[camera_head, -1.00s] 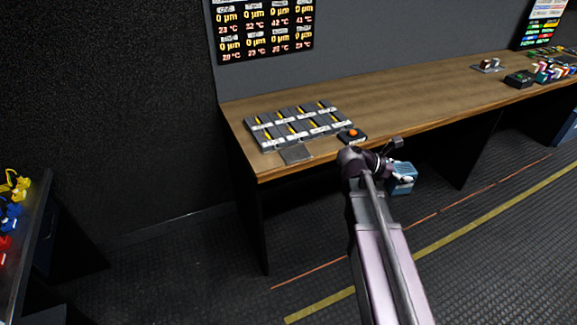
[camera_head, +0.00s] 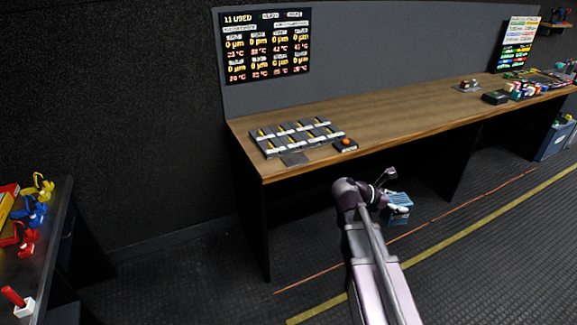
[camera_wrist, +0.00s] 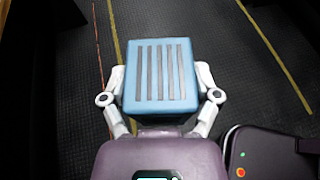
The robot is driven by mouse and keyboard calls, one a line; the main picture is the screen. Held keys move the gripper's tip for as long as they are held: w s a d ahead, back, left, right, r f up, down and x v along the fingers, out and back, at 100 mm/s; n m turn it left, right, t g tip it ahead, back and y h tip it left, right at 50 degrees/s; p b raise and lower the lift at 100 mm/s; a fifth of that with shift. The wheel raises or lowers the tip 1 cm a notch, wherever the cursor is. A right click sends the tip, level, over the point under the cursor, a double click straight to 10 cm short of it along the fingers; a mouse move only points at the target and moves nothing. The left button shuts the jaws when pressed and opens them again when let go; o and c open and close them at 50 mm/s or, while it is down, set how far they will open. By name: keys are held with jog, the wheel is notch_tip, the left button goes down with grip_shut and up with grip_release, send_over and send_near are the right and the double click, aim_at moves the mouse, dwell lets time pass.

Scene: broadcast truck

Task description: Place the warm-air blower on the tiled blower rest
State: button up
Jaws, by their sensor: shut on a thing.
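The warm-air blower is a blue box with dark slots across its face, seen close in the wrist view (camera_wrist: 135,75). My gripper (camera_wrist: 160,80) is shut on it, one pale finger on each side. In the head view the blue blower (camera_head: 398,212) hangs at the end of my arm, in front of the desk and below its top, partly hidden by my wrist. I cannot surely pick out the tiled blower rest. A block of grey tiles with yellow marks (camera_head: 297,137) lies on the desk's left end, with a plain grey plate (camera_head: 295,158) at its front.
A small black box with an orange button (camera_head: 345,144) is right of the tiles. The wooden desk's middle (camera_head: 400,117) is clear. Small items crowd its far right end. A dark bench (camera_head: 52,245) with coloured tools stands at left. Open floor lies between.

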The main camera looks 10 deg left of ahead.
jog(key=shift+s+d, duration=0.15)
jog(key=shift+s, duration=0.3)
jog(key=shift+a, duration=0.3)
